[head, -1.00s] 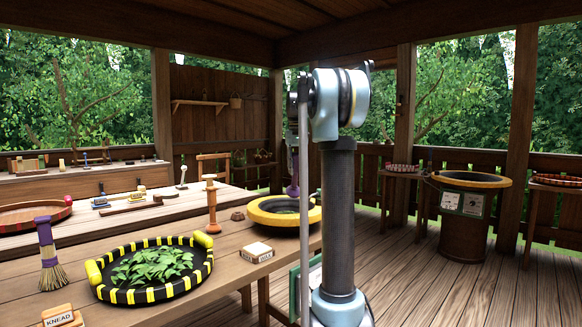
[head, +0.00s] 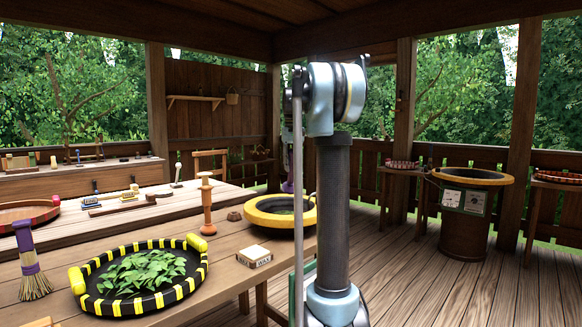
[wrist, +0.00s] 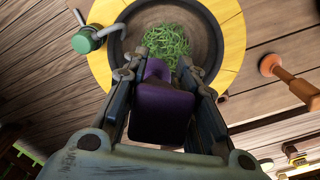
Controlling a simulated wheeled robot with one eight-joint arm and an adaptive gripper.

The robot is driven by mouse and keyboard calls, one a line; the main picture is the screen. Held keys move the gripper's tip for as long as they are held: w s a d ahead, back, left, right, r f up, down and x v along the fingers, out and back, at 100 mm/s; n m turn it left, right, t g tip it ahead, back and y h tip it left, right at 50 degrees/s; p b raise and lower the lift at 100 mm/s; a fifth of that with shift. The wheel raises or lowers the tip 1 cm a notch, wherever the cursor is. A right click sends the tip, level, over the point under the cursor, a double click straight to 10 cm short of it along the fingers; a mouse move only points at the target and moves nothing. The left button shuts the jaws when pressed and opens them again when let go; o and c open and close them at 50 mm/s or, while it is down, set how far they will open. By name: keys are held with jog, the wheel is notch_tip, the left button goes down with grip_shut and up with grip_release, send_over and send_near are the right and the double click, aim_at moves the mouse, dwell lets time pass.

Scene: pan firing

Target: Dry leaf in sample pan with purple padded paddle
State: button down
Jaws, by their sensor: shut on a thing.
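The sample pan has a yellow rim (head: 310,215) and stands at the far right end of the near table. In the wrist view its yellow rim (wrist: 232,60) surrounds a dark bowl with shredded green leaf (wrist: 166,42) heaped in it. My gripper (wrist: 157,73) is shut on the purple padded paddle (wrist: 162,115), whose purple pad lies between the fingers above the near part of the pan. I cannot tell whether the paddle touches the leaf. In the head view my arm mostly hides the gripper, with a bit of purple showing (head: 287,187).
A black-and-yellow tray of green leaves (head: 140,272), a purple-handled brush (head: 30,262), a small labelled block (head: 254,256) and a wooden stand (head: 206,206) share the table. A green knob (wrist: 83,42) sits beside the pan's rim. A yellow-rimmed drum (head: 466,215) stands right.

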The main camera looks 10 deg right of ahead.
aim_at(291, 189)
notch_tip(291, 189, down, 10)
jog(key=shift+s+f, duration=0.1)
jog(key=shift+f, duration=0.1)
jog(key=shift+a+f, duration=0.1)
jog(key=shift+a, duration=0.2)
jog(key=s+a, duration=0.2)
jog(key=a, duration=0.3)
jog(key=shift+s+d, duration=0.2)
jog(key=shift+d, duration=2.2)
jog(key=shift+r, duration=5.1)
jog(key=shift+a, duration=0.1)
